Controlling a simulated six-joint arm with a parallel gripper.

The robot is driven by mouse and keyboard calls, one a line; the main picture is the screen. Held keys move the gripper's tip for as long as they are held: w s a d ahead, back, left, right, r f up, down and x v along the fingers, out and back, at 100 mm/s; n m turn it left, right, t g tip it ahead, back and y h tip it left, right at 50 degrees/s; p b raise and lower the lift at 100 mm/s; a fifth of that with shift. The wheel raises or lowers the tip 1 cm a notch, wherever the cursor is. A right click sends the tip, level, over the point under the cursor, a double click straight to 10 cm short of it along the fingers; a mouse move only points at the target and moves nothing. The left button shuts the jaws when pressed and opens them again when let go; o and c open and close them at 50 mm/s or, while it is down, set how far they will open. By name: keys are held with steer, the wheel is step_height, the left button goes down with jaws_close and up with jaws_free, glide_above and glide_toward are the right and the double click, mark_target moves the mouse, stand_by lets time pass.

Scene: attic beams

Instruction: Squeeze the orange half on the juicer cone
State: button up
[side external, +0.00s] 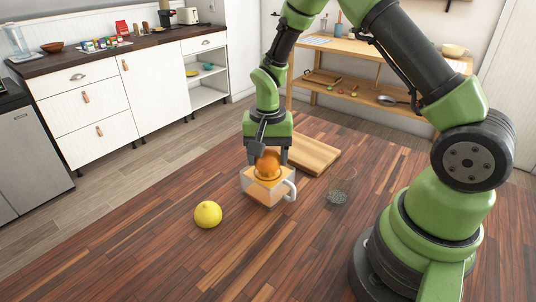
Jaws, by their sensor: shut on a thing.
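The orange half (267,164) is between the fingers of my gripper (267,157), directly over the juicer (259,190). The juicer is a squarish white and orange vessel with a white handle on its right, standing on the wooden table. My gripper points down and is shut on the orange half. The orange half sits at the top of the juicer and appears to touch it. The cone is hidden beneath the orange half, so I cannot tell how far down the fruit is pressed.
A yellow lemon (208,214) lies on the table to the left of the juicer. A clear glass (341,184) stands to the right. A wooden cutting board (313,154) lies just behind the juicer. The front of the table is clear.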

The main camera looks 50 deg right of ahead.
steer(key=m, duration=0.3)
steer(key=shift+f, duration=0.2)
steer(key=n, duration=0.6)
steer(key=shift+r, duration=0.15)
steer(key=m, duration=0.3)
steer(key=shift+m, duration=0.3)
steer(key=m, duration=0.2)
steer(key=shift+m, duration=0.4)
steer(key=shift+c, duration=0.3)
steer(key=shift+f, duration=0.2)
